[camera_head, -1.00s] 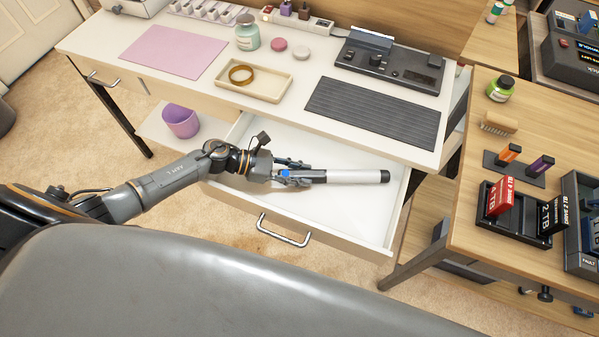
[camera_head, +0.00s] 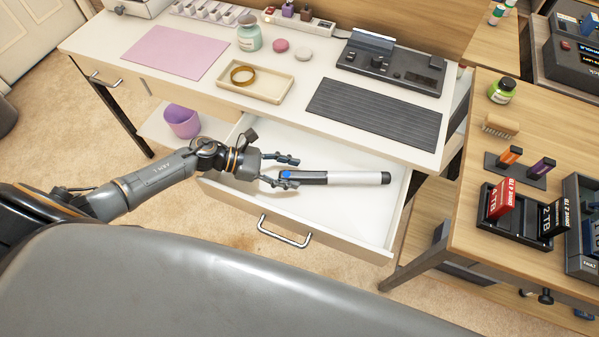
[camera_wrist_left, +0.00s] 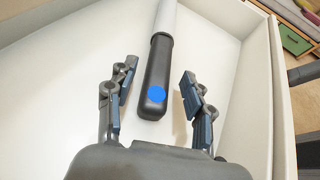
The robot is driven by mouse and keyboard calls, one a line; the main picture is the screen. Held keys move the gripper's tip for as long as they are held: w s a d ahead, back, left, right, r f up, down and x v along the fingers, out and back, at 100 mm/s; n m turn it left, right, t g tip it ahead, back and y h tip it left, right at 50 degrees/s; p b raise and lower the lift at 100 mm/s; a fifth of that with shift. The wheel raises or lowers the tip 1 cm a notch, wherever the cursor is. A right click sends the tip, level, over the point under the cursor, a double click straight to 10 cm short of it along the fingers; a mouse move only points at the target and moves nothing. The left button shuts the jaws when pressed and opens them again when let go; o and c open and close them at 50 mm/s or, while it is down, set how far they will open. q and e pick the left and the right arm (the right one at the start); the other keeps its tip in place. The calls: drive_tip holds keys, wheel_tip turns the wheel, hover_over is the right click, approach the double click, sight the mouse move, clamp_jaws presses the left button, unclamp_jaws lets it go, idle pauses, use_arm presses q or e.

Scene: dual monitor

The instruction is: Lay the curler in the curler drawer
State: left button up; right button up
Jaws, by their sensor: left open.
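The curler (camera_head: 345,178) is a white barrel with black ends and a blue spot on its handle. It lies in the open white drawer (camera_head: 330,218) under the desk. My left gripper (camera_head: 287,172) is open at the handle end of the curler, over the drawer. In the left wrist view, the curler's black handle (camera_wrist_left: 157,80) lies between and ahead of the spread fingers (camera_wrist_left: 152,90), with a gap on either side. The drawer floor (camera_wrist_left: 60,90) shows white around it. My right gripper is not in view.
The drawer's metal handle (camera_head: 284,232) faces front. Above the drawer, the white desk holds a tray with a gold ring (camera_head: 243,76), a black grooved mat (camera_head: 374,112) and a dark console (camera_head: 388,66). A wooden table (camera_head: 462,190) stands close on the right.

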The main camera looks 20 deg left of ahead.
use_arm(q)
drive_tip(key=v, duration=0.4)
drive_tip(key=shift+a+r, duration=0.1)
idle(0.4)
